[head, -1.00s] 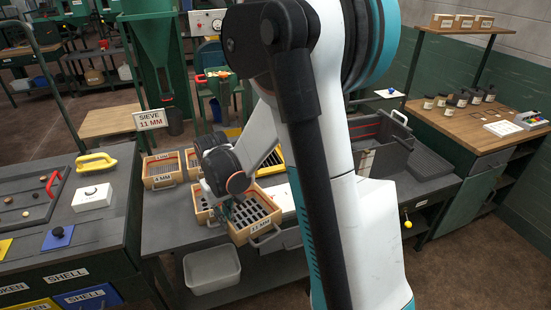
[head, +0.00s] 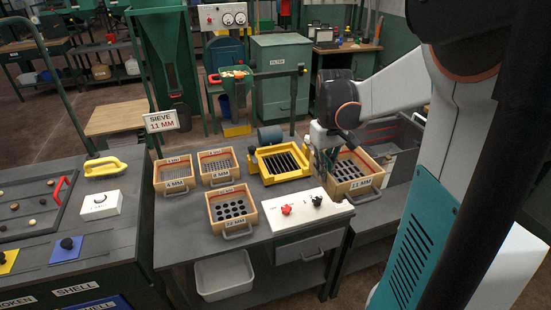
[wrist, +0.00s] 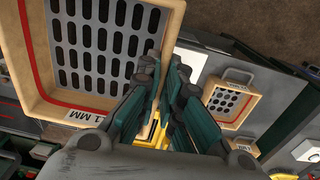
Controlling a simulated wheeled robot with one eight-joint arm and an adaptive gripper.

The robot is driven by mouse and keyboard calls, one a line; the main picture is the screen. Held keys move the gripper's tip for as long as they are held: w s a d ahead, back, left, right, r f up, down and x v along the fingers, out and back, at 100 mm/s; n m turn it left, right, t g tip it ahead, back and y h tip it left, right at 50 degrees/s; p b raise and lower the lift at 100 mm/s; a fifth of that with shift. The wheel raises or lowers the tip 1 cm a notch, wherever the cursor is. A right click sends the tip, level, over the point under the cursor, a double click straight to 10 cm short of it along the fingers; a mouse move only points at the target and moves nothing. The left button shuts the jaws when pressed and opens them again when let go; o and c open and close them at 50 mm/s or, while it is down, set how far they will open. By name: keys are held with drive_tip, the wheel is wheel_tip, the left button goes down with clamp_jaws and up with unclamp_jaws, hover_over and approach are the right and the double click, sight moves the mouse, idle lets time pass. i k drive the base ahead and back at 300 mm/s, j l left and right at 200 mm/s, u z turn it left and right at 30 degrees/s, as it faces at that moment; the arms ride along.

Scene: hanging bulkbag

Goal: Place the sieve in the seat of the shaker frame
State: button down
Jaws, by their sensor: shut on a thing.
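The sieve (head: 368,186) is a light wooden box with a slotted dark grid, a front handle and an 11 MM label. It also fills the upper left of the wrist view (wrist: 72,110). My gripper (head: 328,160) is shut on one of its side walls; in the wrist view the fingers (wrist: 158,95) close at its right wall. The sieve is to the right of the yellow shaker frame (head: 262,166), apart from it, and appears held up near the bench's right edge. The frame's seat shows dark slats and no sieve. The exact height of the sieve is unclear.
Other wooden sieves stand on the bench (head: 190,235): 4 MM (head: 174,186), another behind (head: 220,178) and 22 MM (head: 233,220). A white control box (head: 305,215) with red and black knobs sits in front of the shaker. A sign (head: 161,121) reads SIEVE 11 MM.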

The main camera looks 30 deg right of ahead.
sight(282, 165)
drive_tip(key=i, duration=1.25)
